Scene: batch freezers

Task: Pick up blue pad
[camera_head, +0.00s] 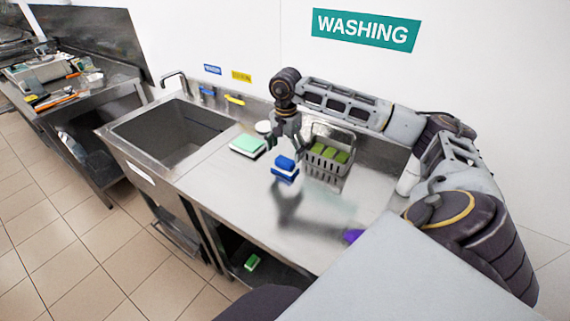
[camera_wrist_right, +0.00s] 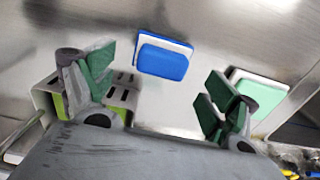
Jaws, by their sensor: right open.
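The blue pad (camera_head: 285,163) lies on the steel counter (camera_head: 225,189), with a white layer showing at its edge. In the right wrist view the blue pad (camera_wrist_right: 163,62) is ahead of the fingertips, sideways between the two fingers. My right gripper (camera_head: 288,135) is open and empty, above and slightly behind the pad in the head view. In the wrist view its green-padded fingers (camera_wrist_right: 158,85) are spread wide and do not touch the pad. My left gripper is not in view.
A grey basket (camera_head: 323,172) with green sponges stands right of the pad. A light green pad (camera_head: 248,145) lies to the left, near a small white round item (camera_head: 263,127). A sink (camera_head: 172,135) is further left.

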